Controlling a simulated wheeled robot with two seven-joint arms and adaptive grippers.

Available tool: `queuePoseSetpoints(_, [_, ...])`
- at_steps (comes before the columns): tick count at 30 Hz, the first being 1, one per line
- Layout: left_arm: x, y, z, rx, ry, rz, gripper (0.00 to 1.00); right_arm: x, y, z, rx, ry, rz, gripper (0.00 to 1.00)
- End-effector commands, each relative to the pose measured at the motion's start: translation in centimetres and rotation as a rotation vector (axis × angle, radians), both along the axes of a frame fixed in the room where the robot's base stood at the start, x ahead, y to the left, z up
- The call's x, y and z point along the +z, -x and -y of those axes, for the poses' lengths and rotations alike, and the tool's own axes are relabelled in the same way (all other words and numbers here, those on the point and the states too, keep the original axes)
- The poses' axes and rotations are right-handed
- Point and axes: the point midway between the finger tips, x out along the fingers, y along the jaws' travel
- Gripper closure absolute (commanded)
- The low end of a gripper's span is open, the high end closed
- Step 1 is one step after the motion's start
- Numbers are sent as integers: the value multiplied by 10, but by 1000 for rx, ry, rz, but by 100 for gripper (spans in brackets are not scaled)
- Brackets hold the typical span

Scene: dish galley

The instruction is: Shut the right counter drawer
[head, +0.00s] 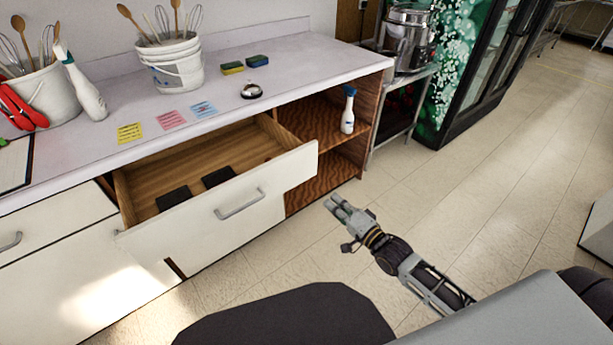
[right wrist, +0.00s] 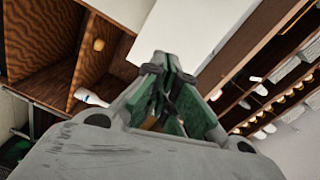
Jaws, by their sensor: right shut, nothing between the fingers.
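The right counter drawer (head: 222,205) stands pulled out from the counter, with a white front and a grey bar handle (head: 240,204). In the right wrist view the shut fingers (right wrist: 168,60) show in front of a white panel (right wrist: 190,28), which looks like the drawer front. My left gripper is not in view.
The counter top (head: 310,70) holds a white bucket of utensils (head: 172,62), a spray bottle (head: 84,85), sponges and coloured notes. An open shelf (head: 340,150) right of the drawer holds a spray bottle (head: 348,112). A steel pot (head: 408,40) stands on a rack. The floor ahead is clear.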

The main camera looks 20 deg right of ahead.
Motion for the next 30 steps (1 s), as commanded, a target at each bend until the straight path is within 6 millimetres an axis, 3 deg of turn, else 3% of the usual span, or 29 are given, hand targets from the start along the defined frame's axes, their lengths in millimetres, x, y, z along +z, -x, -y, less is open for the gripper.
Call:
queuePoseSetpoints(9, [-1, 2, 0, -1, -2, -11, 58, 10, 0, -1, -2, -243, -40, 100])
queuePoseSetpoints(30, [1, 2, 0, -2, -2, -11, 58, 10, -4, -2, -3, -271, -50, 100])
